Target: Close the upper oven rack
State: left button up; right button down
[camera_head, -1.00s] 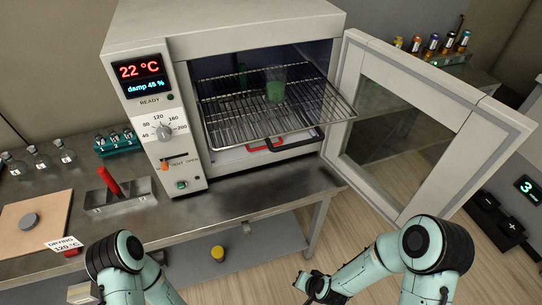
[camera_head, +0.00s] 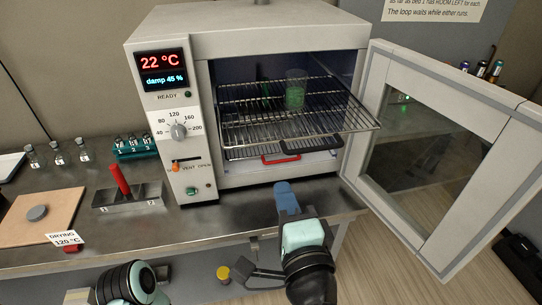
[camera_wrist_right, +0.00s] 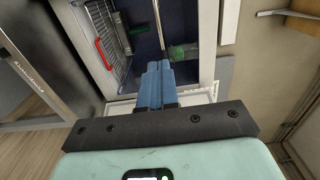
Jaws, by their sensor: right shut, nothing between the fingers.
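The oven (camera_head: 290,40) stands on the bench with its door (camera_head: 440,140) swung open to the right. The upper rack (camera_head: 350,117) is a wire rack sticking out past the oven's front, with a glass beaker of green contents (camera_head: 295,92) on it. A black handle (camera_head: 304,143) and a red handle (camera_head: 281,158) show beneath it. My right gripper (camera_head: 284,186) has blue fingers, is shut and empty, and is in front of and below the rack, apart from it. In the right wrist view, its fingers (camera_wrist_right: 157,68) point into the oven opening. My left gripper is out of view.
Small bottles (camera_head: 58,153), a teal vial rack (camera_head: 136,147) and a metal block with a red stick (camera_head: 128,194) stand left of the oven. A board (camera_head: 40,218) lies farther left. The open door bounds the right side.

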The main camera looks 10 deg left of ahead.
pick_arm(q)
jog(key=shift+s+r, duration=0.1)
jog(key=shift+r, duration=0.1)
pick_arm(e)
jog(key=x, duration=1.1)
jog(key=shift+w, duration=0.2)
pick_arm(q)
jog(key=shift+p, duration=0.3)
pick_arm(e)
jog(key=shift+w+f, duration=0.1)
